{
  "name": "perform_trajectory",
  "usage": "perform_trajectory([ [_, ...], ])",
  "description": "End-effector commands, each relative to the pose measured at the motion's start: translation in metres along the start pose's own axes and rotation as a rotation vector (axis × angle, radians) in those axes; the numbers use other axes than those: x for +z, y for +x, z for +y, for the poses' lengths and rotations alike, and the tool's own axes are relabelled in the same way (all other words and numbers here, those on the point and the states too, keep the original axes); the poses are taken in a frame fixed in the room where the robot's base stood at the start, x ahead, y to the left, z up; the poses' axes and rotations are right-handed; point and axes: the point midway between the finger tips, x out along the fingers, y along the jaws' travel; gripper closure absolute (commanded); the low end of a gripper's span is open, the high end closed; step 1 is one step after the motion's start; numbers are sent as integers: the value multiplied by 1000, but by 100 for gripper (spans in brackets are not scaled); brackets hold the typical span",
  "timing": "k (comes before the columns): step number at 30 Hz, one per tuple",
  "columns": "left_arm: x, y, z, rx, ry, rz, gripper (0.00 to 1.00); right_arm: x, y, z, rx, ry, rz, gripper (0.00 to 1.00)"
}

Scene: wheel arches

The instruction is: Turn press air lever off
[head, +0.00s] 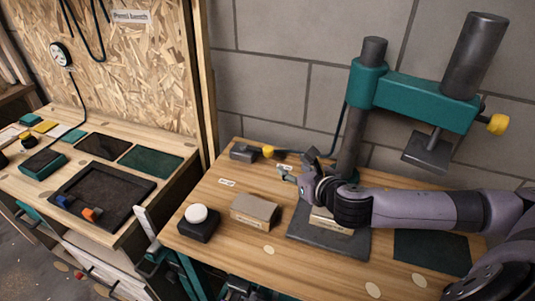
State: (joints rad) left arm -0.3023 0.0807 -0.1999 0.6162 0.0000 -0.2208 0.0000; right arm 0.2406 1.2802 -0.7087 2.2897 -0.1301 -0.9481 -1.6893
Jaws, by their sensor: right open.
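The teal bench press (420,98) stands at the back right of the wooden bench, with a grey cylinder on top and a yellow knob (497,124) on its right side. A small grey valve block (243,152) lies near the back left corner of this bench. A yellow-ended lever (268,151) sticks out from its right side, beside a dark blue hose that runs up toward the press. My right gripper (298,168) is open, a short way right of and nearer than the lever, apart from it. My left gripper is not in view.
A white push button on a black box (197,222) and a cardboard-coloured block (255,212) stand at the front left of the bench. A dark press plate (300,238) lies under my right arm. A second bench with a black tray (103,196) stands left, past a gap.

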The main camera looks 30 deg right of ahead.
Motion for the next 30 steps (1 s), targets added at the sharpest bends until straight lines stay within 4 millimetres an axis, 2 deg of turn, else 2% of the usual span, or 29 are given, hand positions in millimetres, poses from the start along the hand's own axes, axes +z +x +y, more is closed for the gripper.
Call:
perform_trajectory([
  [5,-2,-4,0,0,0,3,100,3,29,1,1,7,-2,53],
  [15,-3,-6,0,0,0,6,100,2,104,2,1,7,-1,53],
  [21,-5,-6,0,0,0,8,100,2,141,2,1,5,0,53],
  [25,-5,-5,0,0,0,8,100,2,157,1,1,4,0,53],
  [30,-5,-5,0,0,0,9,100,1,166,2,3,2,0,53],
])
